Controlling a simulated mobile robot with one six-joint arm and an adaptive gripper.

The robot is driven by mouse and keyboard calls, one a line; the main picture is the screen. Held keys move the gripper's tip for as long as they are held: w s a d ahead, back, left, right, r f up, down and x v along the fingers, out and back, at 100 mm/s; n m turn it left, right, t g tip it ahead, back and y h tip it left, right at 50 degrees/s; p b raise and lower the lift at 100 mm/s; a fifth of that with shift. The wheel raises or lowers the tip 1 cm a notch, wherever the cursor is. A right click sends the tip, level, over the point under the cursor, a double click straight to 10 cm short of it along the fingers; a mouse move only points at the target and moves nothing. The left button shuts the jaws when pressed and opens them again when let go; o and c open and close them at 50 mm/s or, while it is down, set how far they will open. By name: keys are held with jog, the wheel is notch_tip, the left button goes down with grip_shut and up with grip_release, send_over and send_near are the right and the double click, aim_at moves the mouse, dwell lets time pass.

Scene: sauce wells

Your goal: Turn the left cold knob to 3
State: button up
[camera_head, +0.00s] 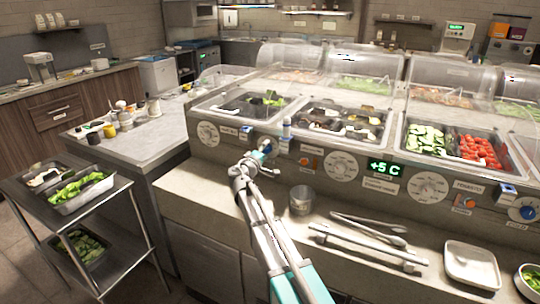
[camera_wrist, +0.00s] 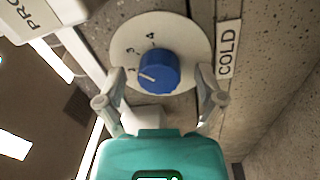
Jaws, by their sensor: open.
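The left cold knob is blue (camera_wrist: 158,71) on a round white dial (camera_wrist: 126,35) in the wrist view, beside a COLD label (camera_wrist: 228,50). A 4 is readable at the dial's top. In the head view my gripper (camera_head: 243,172) is at the counter front, just below the knob (camera_head: 265,146), which is partly hidden.
Another blue knob (camera_head: 528,212) is at the far right of the panel. A metal cup (camera_head: 302,199), tongs (camera_head: 370,225) and a white tray (camera_head: 471,265) are on the ledge right of my arm. A green +5 C display (camera_head: 384,168) is on the panel. A white box (camera_wrist: 35,15) is close at the wrist view's upper left.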

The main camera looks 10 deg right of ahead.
jog(key=shift+n, duration=0.4)
